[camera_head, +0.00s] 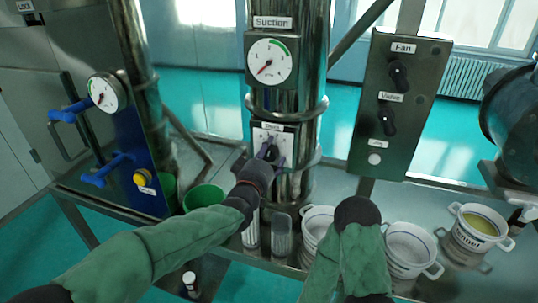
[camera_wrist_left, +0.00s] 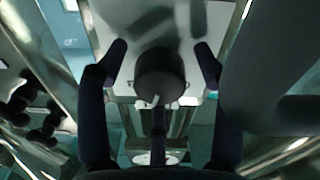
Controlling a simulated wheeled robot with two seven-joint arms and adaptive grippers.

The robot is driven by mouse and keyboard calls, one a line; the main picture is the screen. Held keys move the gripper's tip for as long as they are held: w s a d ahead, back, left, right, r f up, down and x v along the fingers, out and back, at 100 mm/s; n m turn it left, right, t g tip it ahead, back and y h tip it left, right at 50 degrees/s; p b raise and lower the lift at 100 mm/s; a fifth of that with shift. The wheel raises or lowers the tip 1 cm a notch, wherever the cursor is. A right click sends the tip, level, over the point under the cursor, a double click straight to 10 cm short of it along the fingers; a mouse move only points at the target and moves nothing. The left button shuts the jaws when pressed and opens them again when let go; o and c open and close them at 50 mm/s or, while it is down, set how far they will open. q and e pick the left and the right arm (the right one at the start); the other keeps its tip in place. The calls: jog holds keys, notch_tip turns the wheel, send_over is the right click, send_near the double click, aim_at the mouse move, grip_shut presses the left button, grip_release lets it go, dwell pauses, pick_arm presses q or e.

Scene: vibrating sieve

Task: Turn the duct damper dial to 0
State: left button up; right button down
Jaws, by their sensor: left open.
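The duct damper dial (camera_head: 270,152) is a dark round knob on a pale plate (camera_head: 288,133) on the steel duct, below the Suction gauge (camera_head: 268,61). In the left wrist view the knob (camera_wrist_left: 160,72) shows as a dark disc with a small white mark at its lower edge. My left gripper (camera_head: 272,157) is at the plate, with one finger on each side of the knob. In the left wrist view the open fingers (camera_wrist_left: 160,48) have gaps to the knob on both sides. The scale numbers are too small or hidden to read.
A panel (camera_head: 366,138) with Fan and Valve knobs stands to the right. A blue panel (camera_head: 125,143) with blue handles and a yellow button is at the left. White pots (camera_head: 408,250) and a green bucket (camera_head: 204,196) stand on the bench below. My right forearm is above the pots.

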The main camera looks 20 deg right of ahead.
pick_arm(q)
jog(key=c, duration=1.1)
jog(key=shift+c, duration=0.2)
jog(key=shift+f+n+b, duration=0.2)
jog(key=shift+n+b, duration=0.4)
jog(key=shift+b, duration=0.45)
jog(key=n+b, duration=0.7)
jog(key=b, duration=0.1)
jog(key=shift+r+n+b, duration=0.1)
jog(key=shift+n+b, duration=1.3)
jog(key=shift+n, duration=0.4)
